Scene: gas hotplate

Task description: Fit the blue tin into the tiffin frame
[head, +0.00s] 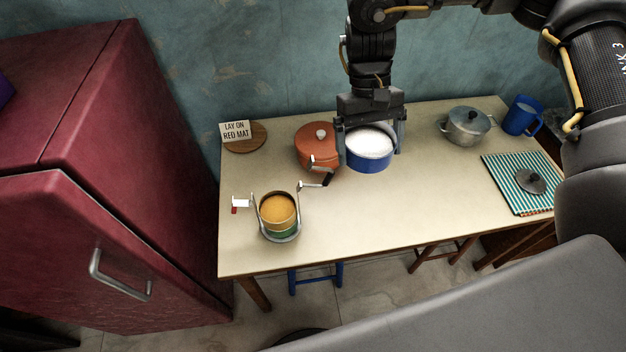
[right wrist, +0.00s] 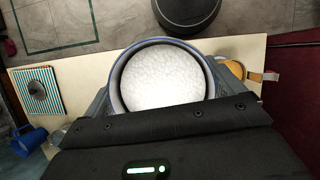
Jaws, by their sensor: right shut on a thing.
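The blue tin (head: 368,161), full of something white, is between the fingers of my right gripper (head: 371,136), which is shut on it. It is upright near the back middle of the table; I cannot tell whether it touches the tabletop. In the right wrist view the tin (right wrist: 117,75) fills the middle, a finger on each side. My left gripper is not in view.
An orange-red lidded pot (head: 313,147) stands close left of the blue tin, behind the frame. A grey pot (head: 467,125), blue mug (head: 520,116) and striped mat (head: 512,200) with a lid (head: 531,181) are at right. The front middle table is clear.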

